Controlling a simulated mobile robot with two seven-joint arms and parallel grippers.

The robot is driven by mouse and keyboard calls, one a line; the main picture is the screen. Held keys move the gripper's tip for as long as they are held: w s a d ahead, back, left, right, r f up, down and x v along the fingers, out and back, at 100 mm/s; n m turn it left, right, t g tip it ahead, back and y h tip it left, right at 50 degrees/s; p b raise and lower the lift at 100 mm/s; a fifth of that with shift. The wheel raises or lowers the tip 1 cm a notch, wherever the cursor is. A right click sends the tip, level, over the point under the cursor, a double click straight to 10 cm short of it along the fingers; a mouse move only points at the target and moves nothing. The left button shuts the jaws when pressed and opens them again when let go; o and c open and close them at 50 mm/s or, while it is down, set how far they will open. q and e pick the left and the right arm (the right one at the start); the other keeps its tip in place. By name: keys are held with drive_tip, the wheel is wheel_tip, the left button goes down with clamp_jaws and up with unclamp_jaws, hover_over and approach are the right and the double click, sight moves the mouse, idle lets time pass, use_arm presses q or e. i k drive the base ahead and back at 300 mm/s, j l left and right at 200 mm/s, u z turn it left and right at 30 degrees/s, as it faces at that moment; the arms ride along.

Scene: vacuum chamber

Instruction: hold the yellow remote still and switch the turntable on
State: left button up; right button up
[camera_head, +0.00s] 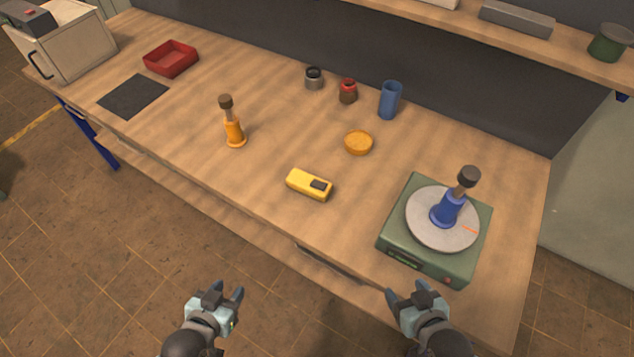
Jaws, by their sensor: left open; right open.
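The yellow remote (304,184) lies flat near the middle of the wooden bench, with a dark patch on its right end. The turntable (391,245) is a green box with a round grey disc on top, at the right front of the bench. A blue stand with a dark knob (447,210) is on the disc, and an orange mark shows on the disc. My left gripper (225,293) is open and empty in front of the bench, below the remote. My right gripper (406,292) is open and empty, in front of the turntable.
An orange stand with a dark knob (234,132) is left of the remote. An orange dish (358,143), a blue cup (390,100) and two small jars (347,91) are behind it. A red tray (170,58) and black mat (133,96) lie far left. Bench around the remote is clear.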

sight(316, 184)
drive_tip(key=j+z, duration=0.1)
drive_tip(key=z, duration=0.7)
drive_tip(key=j+z, duration=0.45)
drive_tip(key=k+j+z, duration=0.15)
drive_tip(key=j+z, duration=0.3)
drive_tip(key=k+j+z, duration=0.15)
drive_tip(key=j, duration=0.2)
drive_tip(key=k+j+z, duration=0.15)
drive_tip(key=j, duration=0.2)
drive_tip(key=k+j+z, duration=0.15)
drive_tip(key=j, duration=0.15)
drive_tip(key=k+j, duration=0.35)
drive_tip(key=j, duration=0.15)
drive_tip(key=k+j, duration=0.3)
drive_tip(key=j, duration=0.25)
drive_tip(key=k+j+z, duration=0.1)
drive_tip(key=k+j, duration=0.25)
drive_tip(key=j, duration=0.2)
